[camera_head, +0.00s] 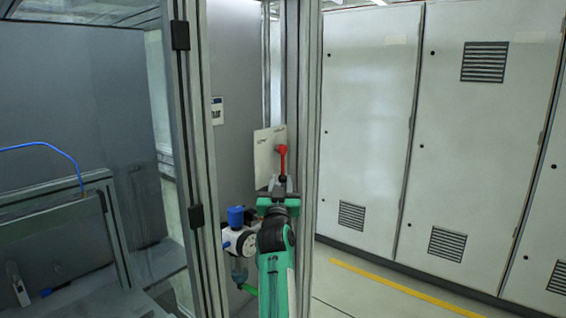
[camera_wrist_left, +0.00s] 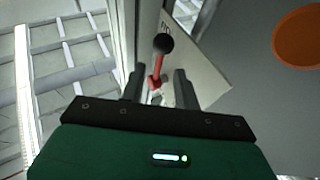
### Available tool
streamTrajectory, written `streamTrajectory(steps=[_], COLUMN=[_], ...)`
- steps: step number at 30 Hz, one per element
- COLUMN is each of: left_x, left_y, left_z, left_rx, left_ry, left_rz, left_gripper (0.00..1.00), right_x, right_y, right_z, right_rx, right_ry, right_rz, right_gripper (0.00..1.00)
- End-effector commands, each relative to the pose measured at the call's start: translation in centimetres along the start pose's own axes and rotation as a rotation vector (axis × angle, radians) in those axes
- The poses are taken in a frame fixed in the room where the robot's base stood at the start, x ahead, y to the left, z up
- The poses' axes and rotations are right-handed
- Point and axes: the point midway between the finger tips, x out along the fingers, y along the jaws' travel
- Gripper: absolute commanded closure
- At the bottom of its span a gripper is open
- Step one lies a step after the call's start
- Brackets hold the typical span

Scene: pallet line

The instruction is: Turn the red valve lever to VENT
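The red valve lever (camera_head: 282,160) stands upright in front of a white label plate (camera_head: 264,150) inside the framed cabinet. In the left wrist view the lever (camera_wrist_left: 159,66) ends in a dark round knob, with the tilted plate (camera_wrist_left: 200,75) behind it. The plate's lettering is too small to read. My left gripper (camera_head: 280,190) is just below the lever in the head view. In the left wrist view its two fingers (camera_wrist_left: 160,84) are apart, with the lever's lower part showing between them. I cannot tell whether they touch it. My right gripper is not in view.
A regulator with a blue knob (camera_head: 236,216) and a round gauge is close left of my left arm. Metal posts (camera_head: 306,120) stand close on the right and left. Grey cabinets (camera_head: 370,100) line the right side. An orange disc (camera_wrist_left: 299,36) shows in the wrist view.

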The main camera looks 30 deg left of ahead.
Motion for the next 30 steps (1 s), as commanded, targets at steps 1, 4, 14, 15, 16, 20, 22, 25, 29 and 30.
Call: streamTrajectory(steps=[1,4,14,15,16,20,22,25,29,30], left_x=[1.2,3.2,7.3,7.5,7.6,7.9,7.9,7.9,7.9,7.9], left_y=[0.0,0.0,0.0,0.0,0.0,0.0,0.0,0.0,0.1,0.1], left_z=[-0.4,-0.4,-0.1,-0.1,0.0,0.1,0.1,0.1,0.1,0.1], left_rx=[0.001,0.000,0.001,0.001,0.001,0.001,0.001,0.001,0.001,0.001], left_ry=[0.000,0.000,0.001,0.001,0.000,0.000,0.000,0.000,0.000,0.000], left_rz=[0.000,0.001,0.001,0.001,0.001,0.001,0.001,0.001,0.001,0.001], left_gripper=[0.68,0.68,0.68,0.68,0.68,0.68,0.68,0.68,0.84,0.92], right_x=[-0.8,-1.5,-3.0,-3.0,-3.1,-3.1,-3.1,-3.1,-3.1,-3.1], right_y=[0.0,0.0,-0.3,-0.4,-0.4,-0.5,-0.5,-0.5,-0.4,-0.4], right_z=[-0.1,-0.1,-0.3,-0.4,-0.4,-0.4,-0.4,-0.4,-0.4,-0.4], right_rx=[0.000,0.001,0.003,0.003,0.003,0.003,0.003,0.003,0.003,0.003], right_ry=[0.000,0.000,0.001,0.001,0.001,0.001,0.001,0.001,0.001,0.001], right_rz=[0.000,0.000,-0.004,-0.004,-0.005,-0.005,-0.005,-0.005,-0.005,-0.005], right_gripper=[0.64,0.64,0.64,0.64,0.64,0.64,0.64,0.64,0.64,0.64])
